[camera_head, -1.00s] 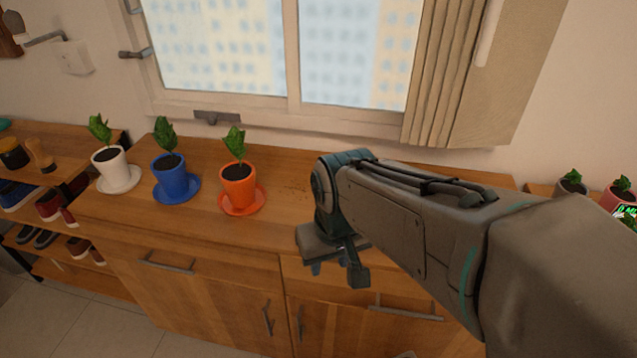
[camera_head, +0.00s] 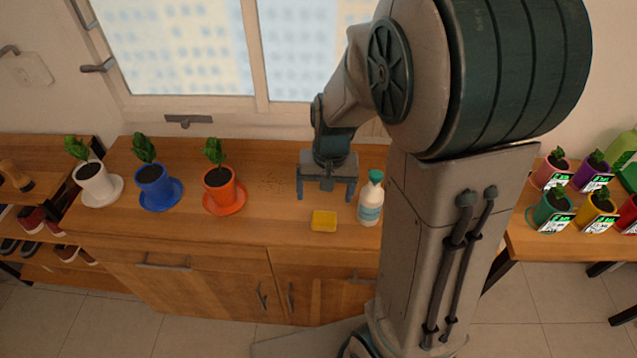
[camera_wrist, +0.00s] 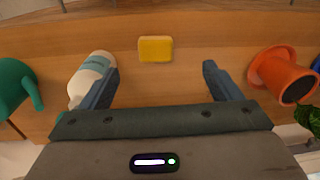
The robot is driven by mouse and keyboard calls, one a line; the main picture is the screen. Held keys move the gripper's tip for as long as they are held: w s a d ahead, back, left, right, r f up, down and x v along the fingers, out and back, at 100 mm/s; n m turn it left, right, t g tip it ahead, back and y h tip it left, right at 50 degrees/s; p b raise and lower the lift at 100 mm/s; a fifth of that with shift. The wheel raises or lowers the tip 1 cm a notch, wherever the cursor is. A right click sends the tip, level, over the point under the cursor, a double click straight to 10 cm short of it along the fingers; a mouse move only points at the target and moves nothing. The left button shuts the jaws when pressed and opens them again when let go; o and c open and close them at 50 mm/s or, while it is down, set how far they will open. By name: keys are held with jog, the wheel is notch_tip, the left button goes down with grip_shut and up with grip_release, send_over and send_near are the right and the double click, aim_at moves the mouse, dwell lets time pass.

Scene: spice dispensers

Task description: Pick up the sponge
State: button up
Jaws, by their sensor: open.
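The yellow sponge (camera_head: 324,221) lies flat on the wooden cabinet top, near its front edge. It also shows in the wrist view (camera_wrist: 155,49), beyond the fingertips and between their lines. My gripper (camera_head: 326,197) is open and empty above the cabinet top, behind the sponge as the head view shows it. In the wrist view my gripper's fingers (camera_wrist: 160,82) are spread wide, with nothing between them. Nothing covers the sponge.
A white bottle with a green cap (camera_head: 370,200) stands just right of the sponge, close to one finger. An orange pot (camera_head: 219,183) on its saucer stands to the left, with blue (camera_head: 153,181) and white (camera_head: 94,180) pots beyond. Bare wood lies between sponge and orange pot.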

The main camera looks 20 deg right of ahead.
jog(key=w+p, duration=0.2)
jog(key=m+p, duration=0.1)
send_over(325, 215)
jog(key=shift+h, duration=0.3)
jog(key=f, duration=0.8)
jog(key=shift+a+f, duration=0.2)
jog(key=shift+d+f+p, duration=0.15)
jog(key=shift+f+p, duration=0.3)
jog(key=shift+f, duration=2.2)
jog(key=c, duration=1.1)
